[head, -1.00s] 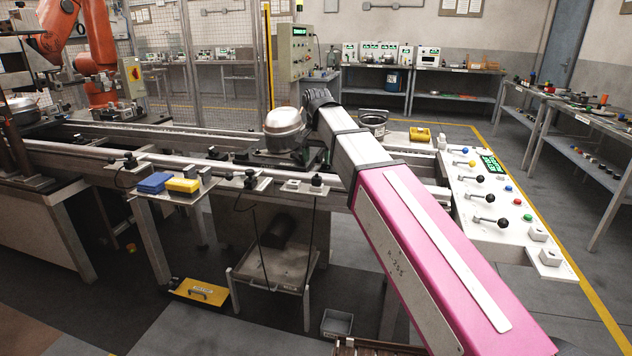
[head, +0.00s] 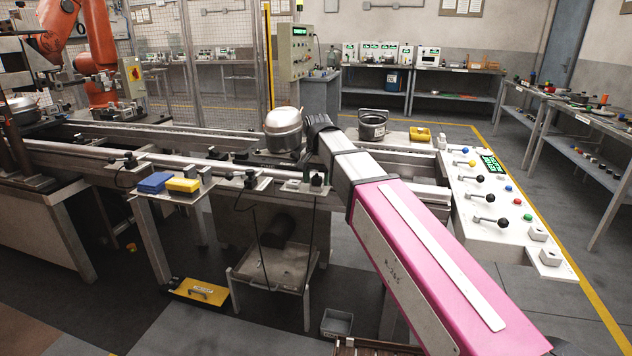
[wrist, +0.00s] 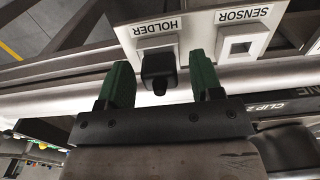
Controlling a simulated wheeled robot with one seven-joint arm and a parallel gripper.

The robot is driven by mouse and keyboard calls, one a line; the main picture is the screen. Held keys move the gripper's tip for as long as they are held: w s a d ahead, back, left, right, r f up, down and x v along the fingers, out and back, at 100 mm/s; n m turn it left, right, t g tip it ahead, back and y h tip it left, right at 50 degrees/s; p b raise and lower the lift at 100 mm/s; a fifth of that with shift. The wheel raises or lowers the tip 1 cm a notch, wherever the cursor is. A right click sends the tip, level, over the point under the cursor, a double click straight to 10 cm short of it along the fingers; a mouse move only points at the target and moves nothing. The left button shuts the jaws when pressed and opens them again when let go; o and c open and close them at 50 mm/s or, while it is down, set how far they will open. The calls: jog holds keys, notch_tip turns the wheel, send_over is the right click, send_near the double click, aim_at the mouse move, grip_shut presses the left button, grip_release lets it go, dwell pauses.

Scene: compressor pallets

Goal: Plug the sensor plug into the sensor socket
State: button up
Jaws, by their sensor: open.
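The sensor plug is a small black block (wrist: 158,68) sitting at the plate marked HOLDER (wrist: 157,30) in the wrist view. The sensor socket (wrist: 238,45), a pale square frame with an opening, is to its right under the SENSOR label. My gripper (wrist: 160,80) is open. Its two green fingers stand either side of the plug, with a visible gap on each side. In the head view the dark plug (head: 317,180) stands on the rail-side plate, right of the pale socket (head: 292,185). The fingers cannot be made out there.
A blue block (head: 155,182) and a yellow block (head: 184,186) lie on a side plate to the left. A metal compressor (head: 284,130) stands on the conveyor close to my arm. A control panel (head: 490,200) with knobs is at the right.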

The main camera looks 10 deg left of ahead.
aim_at(317, 174)
dwell(0.8)
grip_shut()
jog(key=shift+r, duration=0.15)
jog(key=shift+r, duration=2.85)
jog(key=a+r, duration=0.2)
jog(key=a, duration=0.6)
jog(key=shift+w+r, duration=0.2)
jog(key=shift+w, duration=0.15)
